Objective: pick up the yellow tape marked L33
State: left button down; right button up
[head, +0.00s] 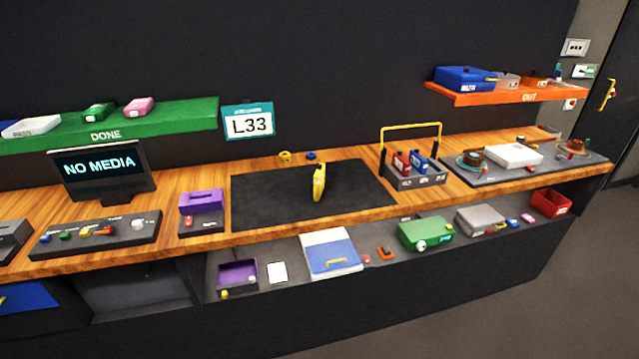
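A yellow upright object (319,184), the likely tape, stands on the dark mat (265,198) in the middle of the wooden counter. Any marking on it is too small to read. A small yellow ring-like item (285,157) lies behind the mat, with a small blue item (311,156) beside it. A wall sign (248,123) reads "L33". Neither of my grippers is in view.
A screen (100,166) reads "NO MEDIA". A purple box (202,201) stands left of the mat. A yellow-handled carrier (428,174) with red and blue items stands right. A green DONE shelf (180,123) and orange OUT shelf (490,97) hang above. The mat is otherwise clear.

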aim_at(318, 177)
jog(key=u, duration=1.65)
jog(key=i, duration=0.6)
jog(key=z, duration=2.75)
